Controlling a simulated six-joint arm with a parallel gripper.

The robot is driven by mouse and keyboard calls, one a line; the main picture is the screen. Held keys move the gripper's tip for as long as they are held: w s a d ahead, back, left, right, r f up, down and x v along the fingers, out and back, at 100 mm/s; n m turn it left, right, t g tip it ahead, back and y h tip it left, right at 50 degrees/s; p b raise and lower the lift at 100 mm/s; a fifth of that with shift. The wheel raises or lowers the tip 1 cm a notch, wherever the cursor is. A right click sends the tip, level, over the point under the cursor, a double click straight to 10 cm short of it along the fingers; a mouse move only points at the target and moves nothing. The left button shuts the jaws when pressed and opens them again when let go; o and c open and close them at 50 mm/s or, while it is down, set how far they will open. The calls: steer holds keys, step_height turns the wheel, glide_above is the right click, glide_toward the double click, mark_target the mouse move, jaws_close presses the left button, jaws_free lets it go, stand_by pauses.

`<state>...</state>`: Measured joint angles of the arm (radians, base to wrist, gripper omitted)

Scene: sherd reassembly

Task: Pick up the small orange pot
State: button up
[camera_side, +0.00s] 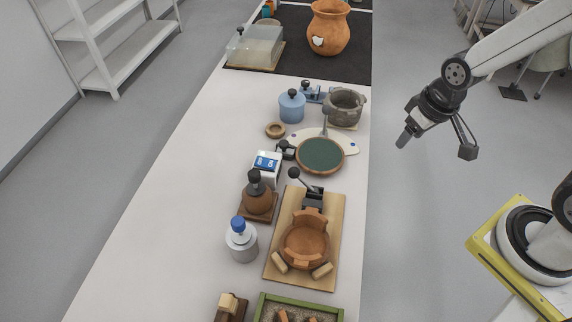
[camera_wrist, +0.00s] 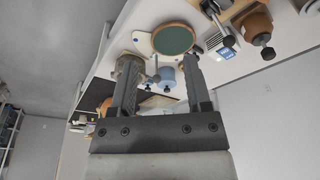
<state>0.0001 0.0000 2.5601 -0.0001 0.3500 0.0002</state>
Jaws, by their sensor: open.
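Several orange-brown vessels show, and I cannot tell for certain which is the small orange pot. An open orange clay pot (camera_side: 306,242) with a stepped, broken-looking rim sits on a wooden board (camera_side: 334,215). A large orange jar (camera_side: 328,28) with a white patch stands at the far end. My gripper (camera_side: 435,147) is open and empty, up in the air right of the table; its two fingers frame the wrist view (camera_wrist: 160,65).
Nearby stand a blue lidded pot (camera_side: 291,108), a grey stone bowl (camera_side: 344,106), a green-topped disc (camera_side: 320,156) and a blue-capped bottle (camera_side: 241,243). A green-edged tray (camera_side: 264,304) is at the near end. The table's left side (camera_side: 160,230) is clear.

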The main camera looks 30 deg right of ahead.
steer(key=w+a+f+n+t+y, duration=0.35)
steer(key=w+f+n, duration=0.35)
steer(key=f+n, duration=0.4)
steer(key=s+a+f+n+g+y, duration=0.4)
steer(key=s+a+f+y, duration=0.3)
steer(key=s+a+y, duration=0.3)
steer(key=shift+s+a+f+n, duration=0.15)
steer(key=shift+s+a+n, duration=0.5)
steer(key=shift+a, duration=0.4)
steer(key=shift+a, duration=0.15)
steer(key=shift+x, duration=1.2)
